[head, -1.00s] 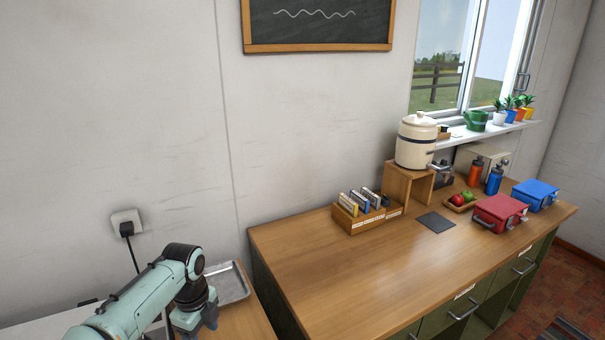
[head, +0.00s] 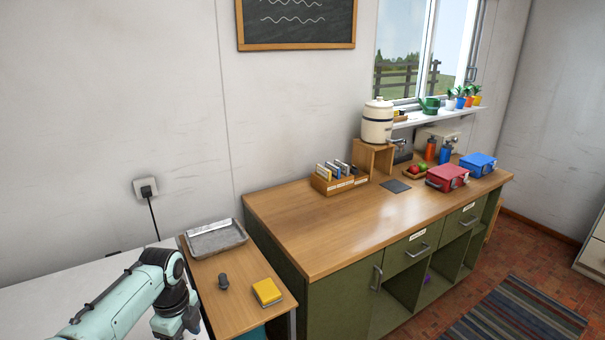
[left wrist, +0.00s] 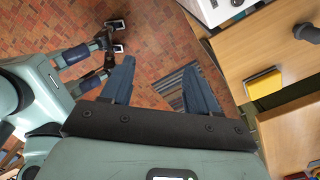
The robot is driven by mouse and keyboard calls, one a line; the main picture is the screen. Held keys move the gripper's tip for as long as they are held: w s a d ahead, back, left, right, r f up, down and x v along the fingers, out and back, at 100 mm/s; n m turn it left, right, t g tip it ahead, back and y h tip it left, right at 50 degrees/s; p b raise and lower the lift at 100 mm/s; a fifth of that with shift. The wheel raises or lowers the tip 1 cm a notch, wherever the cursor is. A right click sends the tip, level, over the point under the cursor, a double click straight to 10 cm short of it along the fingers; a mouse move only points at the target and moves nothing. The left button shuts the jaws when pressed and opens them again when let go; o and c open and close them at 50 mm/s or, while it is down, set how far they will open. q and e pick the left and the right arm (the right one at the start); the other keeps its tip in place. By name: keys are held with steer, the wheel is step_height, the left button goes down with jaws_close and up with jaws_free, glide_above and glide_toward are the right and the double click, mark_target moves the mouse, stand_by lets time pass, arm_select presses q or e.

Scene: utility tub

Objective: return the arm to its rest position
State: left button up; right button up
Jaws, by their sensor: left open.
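My left arm comes in at the lower left of the head view, its pale green links bent at a dark elbow. My left gripper (head: 177,325) hangs down at the bottom edge, beside the small wooden side table and partly cut off by the frame. In the left wrist view my left gripper (left wrist: 158,66) shows two dark blue-grey fingers spread apart. Nothing is between them but the brick floor and part of a striped rug far below. My right gripper is not seen in these views.
The side table (head: 222,262) holds a metal tray (head: 216,238), a dark knob-like item (head: 223,282) and a yellow block (head: 267,291), right of my gripper. A white surface (head: 50,290) lies behind my arm. The long wooden counter (head: 330,225) stands farther right.

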arm_select(q)
steer(key=s+d+f+n+h, duration=0.1)
steer(key=s+d+f+n, duration=0.15)
steer(key=f, duration=0.65)
steer(key=s+d+f+n+g+h, duration=0.1)
steer(key=d+f+n, duration=0.15)
steer(key=f, duration=0.65)
steer(key=s+d+f+n, duration=0.2)
steer(key=f+n, duration=0.2)
steer(key=f, duration=0.5)
steer(key=s+d+f+n, duration=0.2)
steer(key=s+f+n, duration=0.2)
steer(key=s, duration=0.4)
steer(key=s+d+f+n+h, duration=0.1)
steer(key=s+d+f+n, duration=0.1)
steer(key=s+f+n, duration=0.3)
steer(key=s+d+f+n, duration=0.2)
steer(key=s+f+n, duration=0.3)
steer(key=s, duration=0.7)
steer(key=shift+s+f+n+h, duration=0.2)
steer(key=shift+n+h, duration=0.1)
steer(key=shift+n, duration=0.6)
steer(key=shift+w+a, duration=0.1)
steer(key=c, duration=0.3)
steer(key=shift+a, duration=0.1)
